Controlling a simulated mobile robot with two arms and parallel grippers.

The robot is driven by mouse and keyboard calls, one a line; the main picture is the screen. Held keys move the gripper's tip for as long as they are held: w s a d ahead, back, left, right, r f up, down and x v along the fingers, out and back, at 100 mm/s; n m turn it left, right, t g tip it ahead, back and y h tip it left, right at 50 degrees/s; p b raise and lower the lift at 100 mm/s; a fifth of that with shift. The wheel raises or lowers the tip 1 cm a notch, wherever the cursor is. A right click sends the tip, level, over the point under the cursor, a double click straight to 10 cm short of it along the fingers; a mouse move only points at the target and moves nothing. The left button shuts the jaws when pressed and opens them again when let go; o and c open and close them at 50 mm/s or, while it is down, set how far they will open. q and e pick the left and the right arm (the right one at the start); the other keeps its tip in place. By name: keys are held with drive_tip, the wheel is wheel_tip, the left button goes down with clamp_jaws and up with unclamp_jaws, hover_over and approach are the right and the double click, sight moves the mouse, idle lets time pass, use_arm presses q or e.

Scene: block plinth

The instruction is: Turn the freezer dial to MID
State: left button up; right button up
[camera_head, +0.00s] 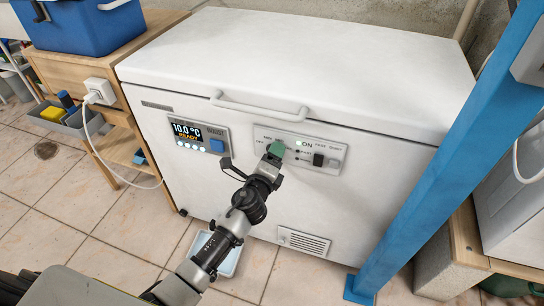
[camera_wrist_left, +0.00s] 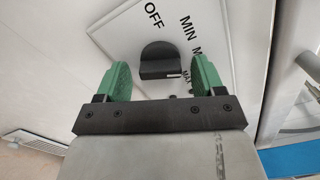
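The white chest freezer (camera_head: 300,65) has a control panel (camera_head: 332,152) on its front. In the left wrist view the black dial (camera_wrist_left: 158,58) sits on the panel, with OFF, MIN and partly hidden labels around it. A small white mark shows at the dial's lower right, near the lettering that looks like MAX. My left gripper (camera_head: 274,151) reaches the panel and hides the dial in the head view. In the left wrist view its green fingers (camera_wrist_left: 163,80) are apart, one on each side of the dial, with gaps visible. My right gripper is not in view.
The lid handle (camera_head: 258,107) juts out above. A blue post (camera_head: 440,150) stands at the right. A wooden shelf (camera_head: 75,75) with a blue cooler (camera_head: 85,25) is at the left.

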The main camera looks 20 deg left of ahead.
use_arm(q)
drive_tip(key=shift+s, duration=0.1)
drive_tip(key=s, duration=1)
drive_tip(key=shift+s+a, duration=0.2)
drive_tip(key=shift+s, duration=0.15)
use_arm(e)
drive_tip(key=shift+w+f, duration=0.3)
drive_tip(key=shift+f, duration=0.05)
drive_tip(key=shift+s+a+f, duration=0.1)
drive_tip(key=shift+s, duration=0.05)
